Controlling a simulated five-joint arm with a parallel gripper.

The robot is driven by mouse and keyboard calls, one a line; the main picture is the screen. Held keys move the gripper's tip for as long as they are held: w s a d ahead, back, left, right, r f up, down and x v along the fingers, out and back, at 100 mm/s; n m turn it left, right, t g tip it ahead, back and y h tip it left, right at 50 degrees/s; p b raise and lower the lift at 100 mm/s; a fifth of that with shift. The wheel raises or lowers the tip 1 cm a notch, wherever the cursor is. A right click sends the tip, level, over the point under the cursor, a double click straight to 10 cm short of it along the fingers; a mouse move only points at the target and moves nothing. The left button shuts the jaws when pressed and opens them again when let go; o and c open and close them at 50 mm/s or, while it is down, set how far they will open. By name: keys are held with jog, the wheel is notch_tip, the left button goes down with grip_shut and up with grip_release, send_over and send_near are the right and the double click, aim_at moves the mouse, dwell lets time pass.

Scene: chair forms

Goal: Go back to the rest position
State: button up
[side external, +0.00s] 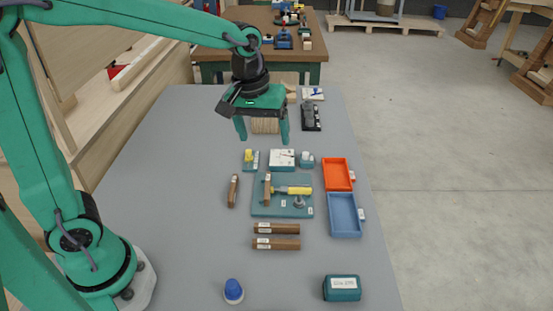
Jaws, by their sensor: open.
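My green gripper (262,137) hangs over the far part of the grey table (160,200), fingers pointing down and spread apart. A tan, ribbed, roll-like thing (265,125) shows between the fingers. It appears to be behind them, but I cannot tell its distance from them. My gripper is above and beyond the teal board (264,208), which carries a brown wooden piece (267,190) and a yellow-handled tool (294,190). No marker for a rest position shows.
Small fixtures (282,159) stand just beyond the board. An orange tray (337,174) and a blue tray (344,215) lie right. Brown wooden bars (276,244) lie nearer. A blue-capped bottle (233,291) and a teal box (342,288) stand in front. The table's left side is clear.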

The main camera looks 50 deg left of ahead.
jog(key=s+a+r+m+t, duration=0.1)
jog(key=s+a+m, duration=0.1)
jog(key=s, duration=0.6)
jog(key=s+a+r+m+t, duration=0.2)
jog(key=s+a+m, duration=0.1)
jog(key=s, duration=0.5)
jog(key=shift+m+t, duration=0.3)
jog(key=shift+m, duration=0.1)
jog(key=shift+w, duration=0.15)
